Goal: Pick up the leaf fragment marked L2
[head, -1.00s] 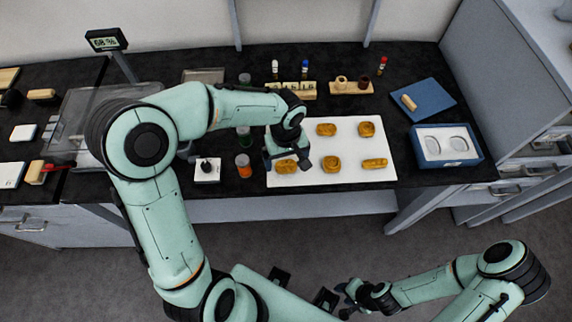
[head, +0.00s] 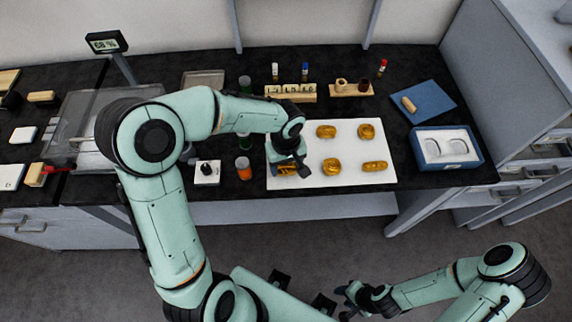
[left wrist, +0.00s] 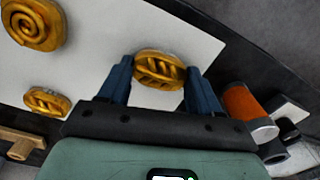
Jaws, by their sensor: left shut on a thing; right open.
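Several gold ornamental fragments lie on a white board (head: 350,183); no L2 mark is legible on any. My left gripper (head: 292,168) is over the board's front left corner, shut on a gold fragment (left wrist: 159,69) with raised diagonal ridges. The left wrist view shows it between the two blue fingers, over the white board (left wrist: 100,58); I cannot tell whether it is clear of the surface. In the head view the gripper partly hides this fragment (head: 283,169). My right gripper (head: 350,297) is open and empty, low in front of the bench.
Other gold fragments lie close by, at the front middle (head: 331,167), front right (head: 375,165) and back (head: 326,131). An orange jar (head: 243,170) stands just left of the board. A blue-edged tray (head: 447,147) is at the right. Small racks (head: 290,92) stand behind.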

